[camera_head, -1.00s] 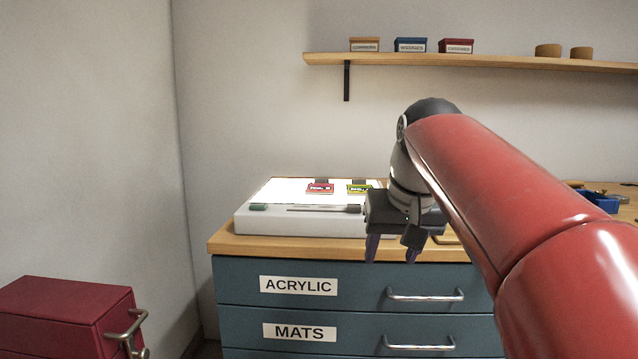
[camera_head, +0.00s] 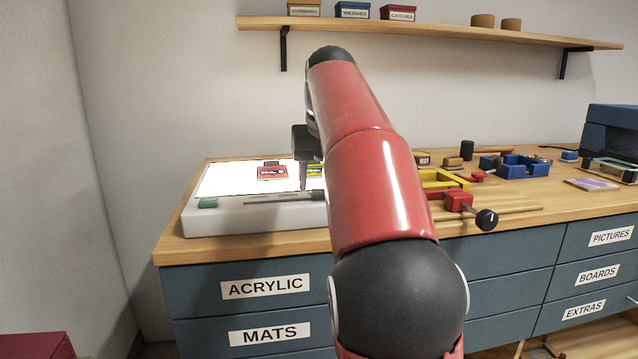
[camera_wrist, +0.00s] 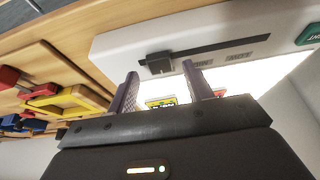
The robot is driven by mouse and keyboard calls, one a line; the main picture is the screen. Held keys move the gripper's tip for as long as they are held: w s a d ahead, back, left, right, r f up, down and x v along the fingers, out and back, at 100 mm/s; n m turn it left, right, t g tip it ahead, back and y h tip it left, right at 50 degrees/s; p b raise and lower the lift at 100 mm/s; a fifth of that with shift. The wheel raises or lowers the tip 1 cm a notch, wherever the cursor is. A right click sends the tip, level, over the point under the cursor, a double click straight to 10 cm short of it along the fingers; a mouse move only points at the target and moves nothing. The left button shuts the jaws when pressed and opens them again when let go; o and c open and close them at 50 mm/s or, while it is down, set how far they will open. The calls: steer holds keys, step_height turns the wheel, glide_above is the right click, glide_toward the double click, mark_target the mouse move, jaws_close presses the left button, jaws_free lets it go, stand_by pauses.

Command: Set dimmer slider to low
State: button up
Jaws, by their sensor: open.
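A white light box (camera_head: 240,220) with a glowing top lies on the left of the bench. Its front strip has a dark slider slot (camera_head: 265,199) and a green button (camera_head: 207,203) at the left. In the wrist view the slot (camera_wrist: 225,46) ends at a dark slider knob (camera_wrist: 159,63), at the end away from the green button (camera_wrist: 308,35). My arm hides the knob in the head view. My gripper (camera_wrist: 160,69) is open, its fingertips pointing toward the knob; contact cannot be told. In the head view my gripper (camera_head: 303,186) is partly hidden behind my arm.
Red (camera_head: 272,172) and yellow-green (camera_head: 315,170) labelled pieces lie on the lit panel. To the right are a yellow frame (camera_head: 440,180), a red clamp (camera_head: 458,200) with a black knob, and a blue tray (camera_head: 515,167). A shelf (camera_head: 430,30) runs above; drawers are below.

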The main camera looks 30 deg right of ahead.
steer(key=shift+x, duration=0.9)
steer(key=shift+c, duration=0.4)
jaws_close()
